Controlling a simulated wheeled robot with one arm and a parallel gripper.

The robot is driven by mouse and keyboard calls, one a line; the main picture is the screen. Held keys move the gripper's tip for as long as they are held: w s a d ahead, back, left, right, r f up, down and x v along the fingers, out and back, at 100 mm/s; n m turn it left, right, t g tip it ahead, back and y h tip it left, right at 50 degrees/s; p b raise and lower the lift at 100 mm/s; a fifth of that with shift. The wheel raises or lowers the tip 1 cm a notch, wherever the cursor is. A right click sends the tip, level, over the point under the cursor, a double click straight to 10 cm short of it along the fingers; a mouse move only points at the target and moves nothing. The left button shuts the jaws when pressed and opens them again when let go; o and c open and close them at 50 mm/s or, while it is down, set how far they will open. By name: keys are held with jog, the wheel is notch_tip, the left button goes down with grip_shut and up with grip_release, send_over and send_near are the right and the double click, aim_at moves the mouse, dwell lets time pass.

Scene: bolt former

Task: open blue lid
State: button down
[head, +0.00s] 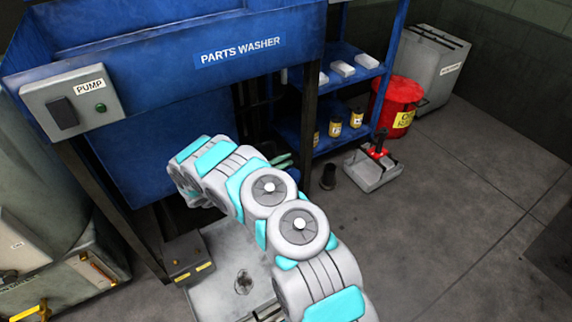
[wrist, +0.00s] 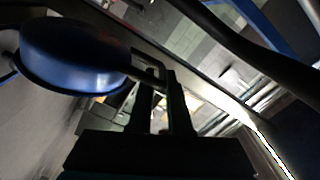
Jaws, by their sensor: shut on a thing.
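In the wrist view a round, glossy blue lid (wrist: 72,52) fills the upper left, seen close and tilted. A dark metal piece at its right edge reaches to my gripper (wrist: 158,78). My gripper's two dark fingers are close together and shut on this piece at the lid's edge. Whether the lid is raised from what it covers cannot be told. In the head view my arm reaches under the front of the blue parts washer, and my gripper and the round lid are hidden there.
The parts washer (head: 265,75) stands over the arm, with a pump box (head: 75,108) at its left. Dark legs flank the arm. A blue shelf (head: 350,135), a red can (head: 398,105) and a grey tray (head: 372,175) stand to the right. The floor at right is clear.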

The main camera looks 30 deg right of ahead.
jog(key=c, duration=1.5)
grip_release()
jog(key=shift+w+f, duration=0.1)
jog(key=shift+f, duration=0.15)
jog(key=o, duration=0.6)
jog(key=shift+r, duration=0.15)
jog(key=a, duration=0.8)
jog(key=shift+s, duration=0.2)
